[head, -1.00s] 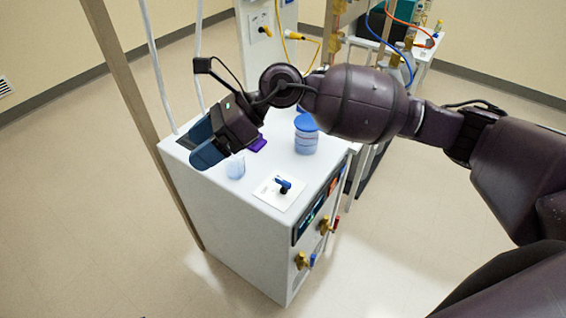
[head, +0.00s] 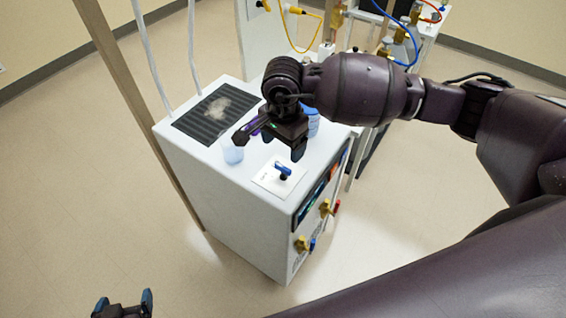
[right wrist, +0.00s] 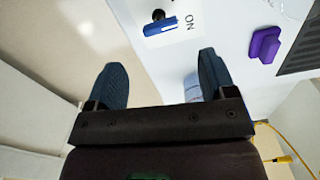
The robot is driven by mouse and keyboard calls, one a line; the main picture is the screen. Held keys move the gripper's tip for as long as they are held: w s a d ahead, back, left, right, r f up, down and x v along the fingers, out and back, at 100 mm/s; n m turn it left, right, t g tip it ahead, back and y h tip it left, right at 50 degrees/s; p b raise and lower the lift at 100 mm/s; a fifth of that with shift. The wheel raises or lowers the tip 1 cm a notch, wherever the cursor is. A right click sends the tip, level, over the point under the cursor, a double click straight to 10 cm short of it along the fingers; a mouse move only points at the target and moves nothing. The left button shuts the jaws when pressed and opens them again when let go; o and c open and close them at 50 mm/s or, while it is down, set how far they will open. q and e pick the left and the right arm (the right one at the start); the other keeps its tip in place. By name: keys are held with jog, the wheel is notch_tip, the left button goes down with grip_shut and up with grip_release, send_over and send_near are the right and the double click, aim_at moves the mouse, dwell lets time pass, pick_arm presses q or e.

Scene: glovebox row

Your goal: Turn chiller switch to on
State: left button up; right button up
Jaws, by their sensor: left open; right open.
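The chiller is a white cabinet (head: 240,215) with the switch on a white plate (head: 268,183) on its top. The switch has a blue handle (head: 283,168). In the right wrist view the blue handle (right wrist: 161,26) lies beside the letters "ON", with a black round part next to it; I cannot tell whether it is set to on. My right gripper (head: 284,146) is open and empty, above the chiller top just behind the switch. Its spread fingers (right wrist: 161,82) do not touch the handle. My left gripper (head: 124,302) is open and empty at the bottom left, away from the chiller.
A clear beaker (head: 232,152), a purple object (right wrist: 264,45) and a blue-lidded tub (head: 313,125), partly hidden by my right gripper, stand on the chiller top. A dark grille (head: 200,125) with grey fluff lies behind. Valves (head: 326,207) stick out of the front.

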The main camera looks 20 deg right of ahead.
aim_at(283, 167)
notch_tip(283, 167, down, 7)
jog(key=shift+r, duration=0.15)
pick_arm(q)
jog(key=shift+w+r, duration=0.4)
jog(key=shift+r, duration=0.05)
pick_arm(e)
jog(key=shift+f, duration=0.6)
